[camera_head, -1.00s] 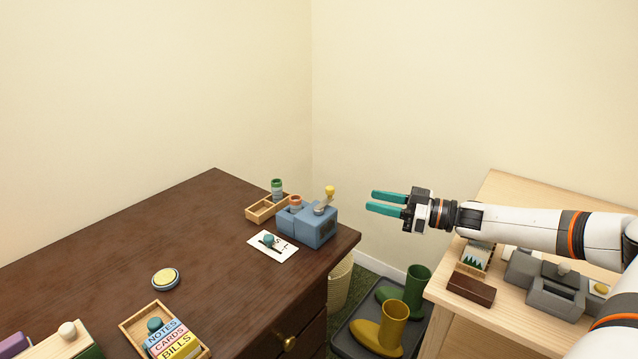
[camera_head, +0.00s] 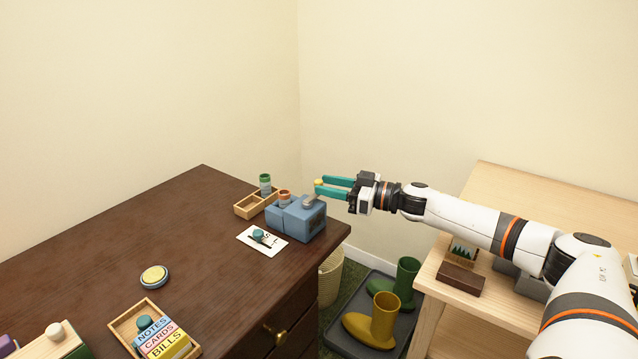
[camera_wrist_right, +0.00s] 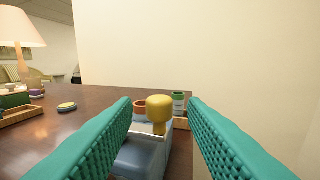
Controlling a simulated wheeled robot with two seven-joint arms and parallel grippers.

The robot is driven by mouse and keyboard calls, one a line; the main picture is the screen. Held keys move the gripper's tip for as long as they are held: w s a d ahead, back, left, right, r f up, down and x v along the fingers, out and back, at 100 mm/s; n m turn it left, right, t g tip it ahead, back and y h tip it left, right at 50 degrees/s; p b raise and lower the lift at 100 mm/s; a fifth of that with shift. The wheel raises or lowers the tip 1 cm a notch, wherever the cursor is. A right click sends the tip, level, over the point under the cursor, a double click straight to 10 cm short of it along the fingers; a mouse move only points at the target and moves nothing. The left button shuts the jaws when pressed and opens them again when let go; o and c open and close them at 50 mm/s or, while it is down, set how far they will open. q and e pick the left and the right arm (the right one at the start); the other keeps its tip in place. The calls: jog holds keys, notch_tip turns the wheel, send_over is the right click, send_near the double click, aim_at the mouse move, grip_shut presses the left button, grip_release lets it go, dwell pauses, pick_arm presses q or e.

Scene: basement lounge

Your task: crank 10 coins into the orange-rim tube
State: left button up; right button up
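A blue coin machine (camera_head: 283,222) stands near the right corner of the dark desk. The orange-rim tube (camera_head: 284,197) stands upright at its back left; its contents are hidden. The crank has a yellow knob (camera_wrist_right: 159,108), which also shows in the head view (camera_head: 318,183). My right gripper (camera_head: 321,187) is open at the crank, its teal fingers either side of the knob. In the wrist view the knob stands between and ahead of the fingers, apart from both. A green-rim tube (camera_head: 265,183) stands in a wooden tray (camera_head: 243,208) behind the machine. My left gripper is not in view.
A white card with a teal knob (camera_head: 259,233) lies before the machine. A round yellow-topped disc (camera_head: 154,276) and a box of labelled blocks (camera_head: 124,329) are nearer. Boots (camera_head: 383,318) stand on a floor tray between desk and light wooden table (camera_head: 500,185).

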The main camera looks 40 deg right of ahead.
jog(key=shift+x, duration=1.45)
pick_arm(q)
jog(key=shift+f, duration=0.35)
pick_arm(e)
grip_shut()
jog(key=shift+s, duration=0.1)
